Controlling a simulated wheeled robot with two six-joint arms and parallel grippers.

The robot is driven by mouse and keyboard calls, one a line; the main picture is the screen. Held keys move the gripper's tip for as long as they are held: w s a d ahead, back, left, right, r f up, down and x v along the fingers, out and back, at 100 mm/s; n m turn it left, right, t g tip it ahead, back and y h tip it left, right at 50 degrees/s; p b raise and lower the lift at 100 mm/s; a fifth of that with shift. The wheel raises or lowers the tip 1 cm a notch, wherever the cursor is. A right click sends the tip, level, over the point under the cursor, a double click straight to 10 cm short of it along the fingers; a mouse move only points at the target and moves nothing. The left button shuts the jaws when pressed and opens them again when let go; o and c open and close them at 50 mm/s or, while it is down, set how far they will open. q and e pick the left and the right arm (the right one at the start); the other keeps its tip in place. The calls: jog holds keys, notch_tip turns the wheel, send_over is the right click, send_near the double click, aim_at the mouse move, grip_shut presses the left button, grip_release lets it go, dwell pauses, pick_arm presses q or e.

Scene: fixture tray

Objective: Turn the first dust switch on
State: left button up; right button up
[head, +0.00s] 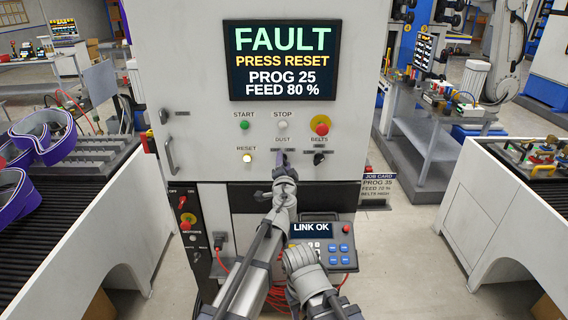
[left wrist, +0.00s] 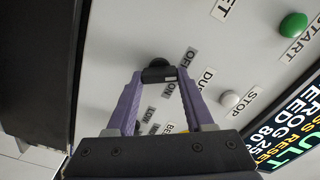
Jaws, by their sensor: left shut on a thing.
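The dust switch is a black knob on the grey panel (head: 210,125). In the left wrist view the dust switch (left wrist: 158,64) sits between the purple fingertips of my left gripper (left wrist: 158,76), which is shut on it. OFF and ON labels are beside it. In the head view my left gripper (head: 284,160) reaches up to the panel just below the DUST label (head: 282,139) and hides most of the knob. Which way the knob points is not clear. My right arm's end (head: 300,262) is low in front of the panel; its fingers cannot be made out.
The screen (head: 282,60) reads FAULT, PRESS RESET, PROG 25, FEED 80 %. The RESET button (head: 248,156) glows. A green START button (head: 245,125), white STOP button (head: 282,123), red emergency knob (head: 320,125) and BELTS switch (head: 319,158) surround the DUST switch. A pendant (head: 345,250) reads LINK OK.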

pick_arm(q)
grip_shut()
jog(key=shift+m, duration=0.3)
jog(key=m, duration=1.1)
jog(key=shift+d+f, duration=0.1)
jog(key=shift+f, duration=0.15)
jog(key=shift+m, duration=0.3)
jog(key=o, duration=1)
grip_release()
jog(key=shift+s, duration=0.15)
